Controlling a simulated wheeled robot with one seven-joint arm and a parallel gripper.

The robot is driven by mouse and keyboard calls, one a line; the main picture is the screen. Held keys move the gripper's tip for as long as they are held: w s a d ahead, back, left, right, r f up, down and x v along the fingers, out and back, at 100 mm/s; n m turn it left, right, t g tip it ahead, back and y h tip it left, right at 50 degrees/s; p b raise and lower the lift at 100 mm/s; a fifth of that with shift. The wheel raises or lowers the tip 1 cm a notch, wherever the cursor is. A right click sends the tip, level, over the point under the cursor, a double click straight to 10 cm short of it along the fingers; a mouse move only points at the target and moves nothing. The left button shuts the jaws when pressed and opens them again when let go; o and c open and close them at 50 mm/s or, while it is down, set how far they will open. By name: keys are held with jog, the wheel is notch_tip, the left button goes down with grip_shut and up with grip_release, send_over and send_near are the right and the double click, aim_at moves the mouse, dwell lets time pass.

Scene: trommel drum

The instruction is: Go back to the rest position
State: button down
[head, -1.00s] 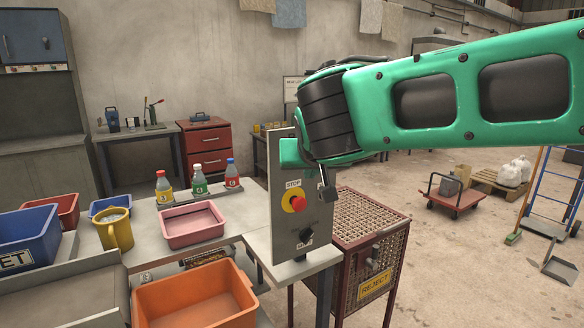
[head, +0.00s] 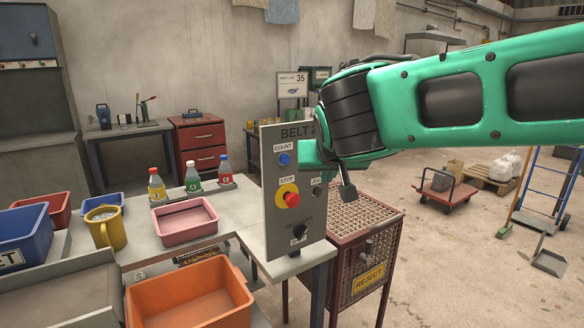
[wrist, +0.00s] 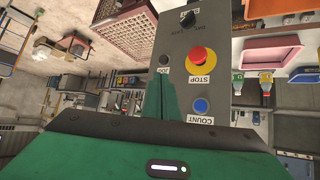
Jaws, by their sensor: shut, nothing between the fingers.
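My gripper (head: 308,153) is at the end of my green arm, in front of the right side of the grey control panel (head: 270,215). In the wrist view the green fingers of my gripper (wrist: 160,88) are shut with nothing between them. They overlap the panel's edge near the small black JOG button (wrist: 164,61); I cannot tell whether they touch the panel. The blue COUNT button (head: 284,159) and the red STOP button (head: 291,199) on its yellow ring are uncovered. A black knob (head: 299,231) is below them.
The rusty mesh REJECT cage (head: 355,225) stands right of the panel. An orange bin (head: 190,295), a pink tray (head: 184,222), a yellow jug (head: 106,230) and several bottles (head: 192,180) are at left. Open floor lies to the right, with a red cart (head: 446,194) farther back.

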jog(key=s+d+f+m+g+h, duration=0.15)
jog(key=s+d+f, duration=0.25)
jog(key=d, duration=0.6)
jog(key=s+d+f+m+g, duration=0.1)
jog(key=s+d+f+g, duration=0.3)
jog(key=d, duration=0.5)
jog(key=s+d+f+m+g+h, duration=0.1)
jog(key=s+d+f, duration=0.3)
jog(key=d, duration=0.6)
jog(key=s+d+f+m+g+y, duration=0.1)
jog(key=s+d+f+g, duration=0.1)
jog(key=s, duration=0.9)
jog(key=s+d+f+m+g+y, duration=0.1)
jog(key=s+d+f+m+y, duration=0.1)
jog(key=s, duration=0.9)
notch_tip(320, 180, down, 3)
jog(key=shift+d+r+g, duration=0.15)
jog(key=shift+d+g, duration=0.2)
jog(key=shift+d, duration=0.2)
jog(key=shift+w+f, duration=0.25)
jog(key=shift+w, duration=0.3)
